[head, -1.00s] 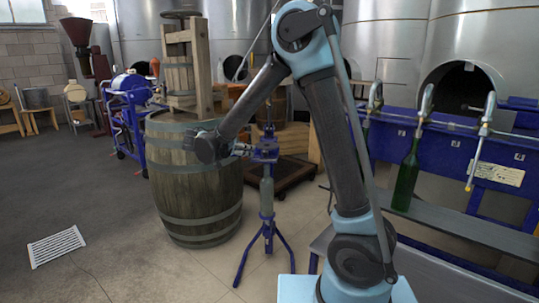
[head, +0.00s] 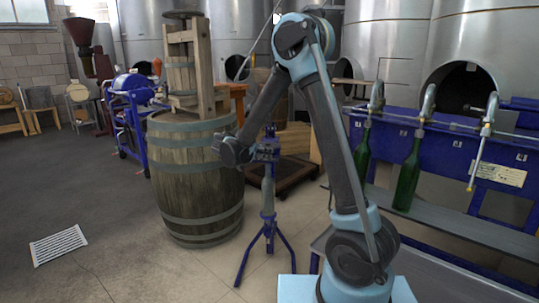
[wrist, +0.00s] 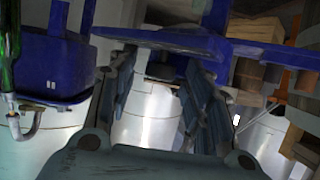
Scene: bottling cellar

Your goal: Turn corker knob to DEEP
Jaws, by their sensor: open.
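The blue corker (head: 268,150) stands upright on three splayed legs to the right of the barrel, with a grey bottle-like part in its middle. My gripper (head: 254,153) is at the corker's head, from the left. In the wrist view, my gripper (wrist: 160,68) is open, with its two dark fingers apart and pointing toward the corker's blue plate (wrist: 165,37). A small dark part (wrist: 160,73) shows between the fingertips. It may be the knob, but I cannot tell whether the fingers touch it. The knob's marks and setting are not readable.
A wooden barrel (head: 190,195) with a press (head: 187,65) on top stands close left of the corker. A blue filling bench (head: 455,160) with green bottles (head: 407,175) is at right. A white floor grate (head: 58,246) lies at left. The floor in front of the barrel is clear.

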